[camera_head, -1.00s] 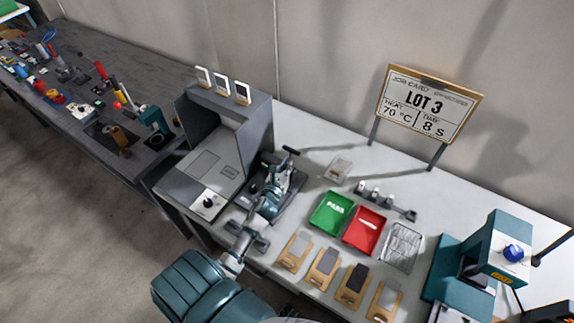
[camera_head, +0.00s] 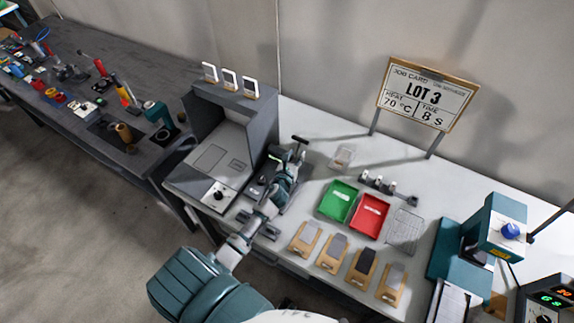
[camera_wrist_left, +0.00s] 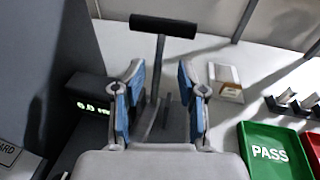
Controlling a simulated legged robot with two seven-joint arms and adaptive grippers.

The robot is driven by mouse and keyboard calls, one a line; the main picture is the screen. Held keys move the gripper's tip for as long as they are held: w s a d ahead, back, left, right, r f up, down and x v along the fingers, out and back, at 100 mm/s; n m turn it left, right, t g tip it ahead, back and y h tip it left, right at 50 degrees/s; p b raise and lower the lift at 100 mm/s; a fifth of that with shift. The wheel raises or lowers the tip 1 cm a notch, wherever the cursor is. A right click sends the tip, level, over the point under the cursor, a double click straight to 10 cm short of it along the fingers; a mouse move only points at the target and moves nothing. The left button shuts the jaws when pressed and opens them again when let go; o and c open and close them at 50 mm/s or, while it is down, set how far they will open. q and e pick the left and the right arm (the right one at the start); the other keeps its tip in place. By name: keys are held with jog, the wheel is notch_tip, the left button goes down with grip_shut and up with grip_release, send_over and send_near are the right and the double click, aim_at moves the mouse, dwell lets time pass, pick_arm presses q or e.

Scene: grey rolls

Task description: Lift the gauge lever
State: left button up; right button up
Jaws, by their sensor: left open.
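The gauge lever has a black crossbar handle (camera_head: 300,140) on a thin grey rod, and stands behind my left gripper (camera_head: 289,164) in the head view. In the left wrist view the black handle (camera_wrist_left: 163,26) lies level beyond the fingertips, and its rod runs down into the gap between the fingers. My left gripper (camera_wrist_left: 161,78) is open, with one blue-padded finger on each side of the rod. I see no clear contact. The gauge's dark readout box (camera_wrist_left: 88,100) with green digits is left of the fingers. The gauge base is mostly hidden by my gripper.
A grey box-shaped station (camera_head: 206,165) stands close on the left. Several wooden boards (camera_head: 331,254) line the front.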

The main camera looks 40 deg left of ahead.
pick_arm(q)
jog(key=a+v, duration=0.1)
jog(key=v, duration=1)
jog(key=shift+r, duration=0.2)
pick_arm(e)
jog(key=shift+s+a, duration=0.2)
jog(key=shift+s, duration=0.15)
pick_arm(q)
jog(key=shift+s+a, duration=0.15)
jog(key=shift+s, duration=0.05)
jog(key=shift+a+f, duration=0.1)
jog(key=shift+a, duration=0.1)
pick_arm(e)
jog(key=shift+a+r, duration=0.1)
jog(key=shift+a, duration=0.15)
